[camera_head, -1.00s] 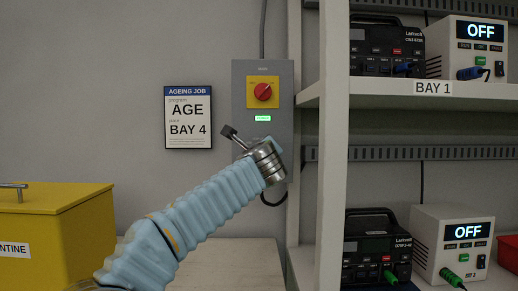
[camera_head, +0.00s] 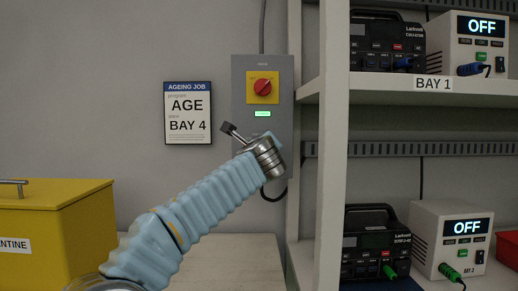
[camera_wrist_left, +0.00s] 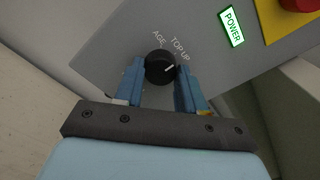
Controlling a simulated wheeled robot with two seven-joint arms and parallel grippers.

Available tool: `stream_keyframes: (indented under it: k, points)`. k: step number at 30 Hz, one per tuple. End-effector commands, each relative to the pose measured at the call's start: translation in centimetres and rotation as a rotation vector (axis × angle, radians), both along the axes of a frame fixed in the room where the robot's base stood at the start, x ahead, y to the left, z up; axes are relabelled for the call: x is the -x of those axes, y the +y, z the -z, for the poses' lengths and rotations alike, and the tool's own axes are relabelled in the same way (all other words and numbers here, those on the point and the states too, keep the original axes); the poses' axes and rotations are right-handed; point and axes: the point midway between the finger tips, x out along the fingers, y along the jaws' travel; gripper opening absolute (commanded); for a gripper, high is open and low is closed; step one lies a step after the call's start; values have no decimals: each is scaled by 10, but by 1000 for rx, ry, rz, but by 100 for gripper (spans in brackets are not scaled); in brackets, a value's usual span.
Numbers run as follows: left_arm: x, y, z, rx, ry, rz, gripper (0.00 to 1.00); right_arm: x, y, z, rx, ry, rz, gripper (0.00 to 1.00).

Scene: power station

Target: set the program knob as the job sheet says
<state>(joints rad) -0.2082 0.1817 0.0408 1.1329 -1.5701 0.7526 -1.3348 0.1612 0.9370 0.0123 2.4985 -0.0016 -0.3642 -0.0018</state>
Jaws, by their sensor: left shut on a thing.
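The job sheet (camera_head: 188,113) on the wall reads "AGEING JOB", program "AGE", "BAY 4". The black program knob (camera_wrist_left: 159,67) sits on the grey control box (camera_head: 239,77), below the labels "AGE" (camera_wrist_left: 159,37) and "TOP UP" (camera_wrist_left: 181,48). The knob's white mark points up and right in the left wrist view, nearer the "TOP UP" side than "AGE". My left gripper (camera_wrist_left: 160,75) is shut on the knob, one blue finger on each side. In the head view my left arm hides the knob. My right gripper is out of view.
A red rotary switch (camera_head: 262,86) on a yellow plate and a lit green "POWER" lamp (camera_head: 263,113) sit above the knob. A shelf (camera_head: 380,88) with instruments reading "OFF" stands close on the right. A yellow box (camera_head: 60,240) stands left.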

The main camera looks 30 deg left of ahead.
Motion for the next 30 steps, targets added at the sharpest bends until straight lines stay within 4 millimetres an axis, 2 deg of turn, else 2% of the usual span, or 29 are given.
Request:
stream_keyframes:
  k: [8,30]
  points:
    - [0,-1,2,120,-72,0,9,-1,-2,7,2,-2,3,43]
    - [-1,-1,2,631,-383,-3,9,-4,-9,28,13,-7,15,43]
